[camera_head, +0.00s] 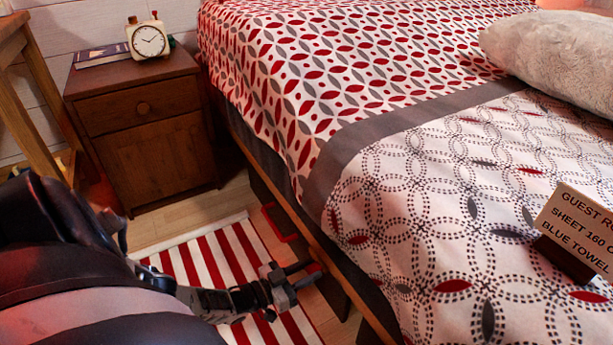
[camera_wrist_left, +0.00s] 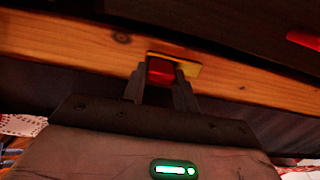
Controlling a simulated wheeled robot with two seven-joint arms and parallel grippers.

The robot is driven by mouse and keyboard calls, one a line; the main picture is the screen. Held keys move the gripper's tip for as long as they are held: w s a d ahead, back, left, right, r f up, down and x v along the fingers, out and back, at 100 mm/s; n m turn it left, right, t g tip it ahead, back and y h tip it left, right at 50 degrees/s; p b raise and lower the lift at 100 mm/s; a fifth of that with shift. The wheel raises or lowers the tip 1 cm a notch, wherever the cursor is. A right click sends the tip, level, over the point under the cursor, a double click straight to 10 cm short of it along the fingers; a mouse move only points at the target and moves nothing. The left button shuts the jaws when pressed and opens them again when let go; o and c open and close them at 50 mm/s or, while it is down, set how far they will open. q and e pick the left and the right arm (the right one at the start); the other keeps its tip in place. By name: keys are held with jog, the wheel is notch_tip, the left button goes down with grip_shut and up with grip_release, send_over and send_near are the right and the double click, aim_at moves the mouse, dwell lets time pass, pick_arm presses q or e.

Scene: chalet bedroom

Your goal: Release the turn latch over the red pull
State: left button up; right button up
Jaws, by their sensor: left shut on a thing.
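The turn latch looks like a small red piece (camera_wrist_left: 162,70) with a yellow plate (camera_wrist_left: 193,68) behind it, on the bed's wooden side rail. My left gripper (camera_head: 308,274) is shut on this red piece, one finger on each side, as the left wrist view (camera_wrist_left: 162,78) shows. In the head view only a bit of red shows by the fingertips. A red bar, probably the red pull (camera_head: 278,222), is on the dark bed side, farther along; a red piece also shows at the upper right of the left wrist view (camera_wrist_left: 303,40). My right gripper is not in view.
The bed (camera_head: 420,130) with its patterned cover fills the right side, and a sign (camera_head: 580,228) stands on it. A wooden nightstand (camera_head: 150,150) with a clock (camera_head: 148,40) is at the back left. A red-striped rug (camera_head: 235,260) lies beneath my left arm.

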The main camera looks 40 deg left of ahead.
pick_arm(q)
jog(key=o, duration=1)
jog(key=shift+s+a, duration=0.1)
jog(key=shift+s, duration=0.2)
jog(key=p+v, duration=0.1)
jog(key=v, duration=1.4)
jog(key=shift+s+a, duration=0.1)
jog(key=shift+s, duration=0.1)
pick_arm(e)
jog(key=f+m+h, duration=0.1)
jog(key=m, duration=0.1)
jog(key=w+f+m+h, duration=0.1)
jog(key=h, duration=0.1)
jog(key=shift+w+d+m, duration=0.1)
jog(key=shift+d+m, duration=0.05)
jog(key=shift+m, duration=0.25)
